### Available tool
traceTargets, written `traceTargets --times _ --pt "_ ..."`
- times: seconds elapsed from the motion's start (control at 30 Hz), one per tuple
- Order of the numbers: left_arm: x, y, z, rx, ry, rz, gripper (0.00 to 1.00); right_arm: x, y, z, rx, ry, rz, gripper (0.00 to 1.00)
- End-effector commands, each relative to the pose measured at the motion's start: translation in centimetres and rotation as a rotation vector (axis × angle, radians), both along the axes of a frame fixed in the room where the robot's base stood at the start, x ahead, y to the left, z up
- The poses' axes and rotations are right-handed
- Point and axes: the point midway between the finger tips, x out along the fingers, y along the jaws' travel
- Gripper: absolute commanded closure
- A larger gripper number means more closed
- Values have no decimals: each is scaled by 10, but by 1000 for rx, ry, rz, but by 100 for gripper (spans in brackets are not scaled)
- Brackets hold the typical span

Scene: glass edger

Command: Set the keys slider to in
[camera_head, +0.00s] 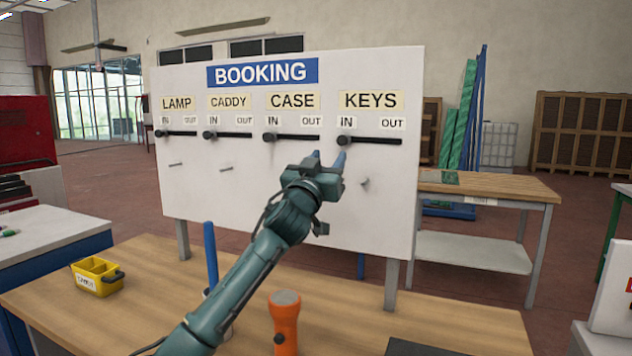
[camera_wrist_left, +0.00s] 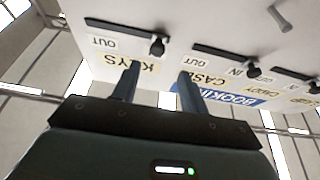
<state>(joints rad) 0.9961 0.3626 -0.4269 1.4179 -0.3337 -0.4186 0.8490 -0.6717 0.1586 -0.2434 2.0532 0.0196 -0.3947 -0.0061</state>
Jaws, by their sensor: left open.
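The white BOOKING board (camera_head: 240,190) carries a row of sliders labelled LAMP, CADDY, CASE and KEYS. The keys slider is a dark horizontal track with a round black knob (camera_head: 343,140). Its knob is at the left end of the track, under the IN label (camera_head: 347,122); the OUT label (camera_head: 392,123) is over the right end. My left gripper (camera_head: 328,157) is open and empty, its fingertips just below and left of the keys knob. In the left wrist view, tilted nearly upside down, the knob (camera_wrist_left: 157,46) appears beyond my open fingers (camera_wrist_left: 160,78). Contact cannot be judged. My right gripper is not visible.
The case knob (camera_head: 269,137) is left of my gripper, also at its IN end. A peg (camera_head: 365,182) sticks out below the keys slider. An orange flashlight (camera_head: 286,318) and yellow caddy (camera_head: 97,277) stand on the wooden table (camera_head: 440,320) in front.

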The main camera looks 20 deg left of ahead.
Motion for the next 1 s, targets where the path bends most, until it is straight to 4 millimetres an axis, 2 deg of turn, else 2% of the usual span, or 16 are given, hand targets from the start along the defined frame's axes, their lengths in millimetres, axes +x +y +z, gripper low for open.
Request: traceTargets --times 0.2,0.4,1.0 --pt "-34 1 -17 0 0 -1 56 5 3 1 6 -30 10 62" --pt "-53 2 -22 0 0 1 56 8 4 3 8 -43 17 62" --pt "-57 2 -23 0 -1 1 56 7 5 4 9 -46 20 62"
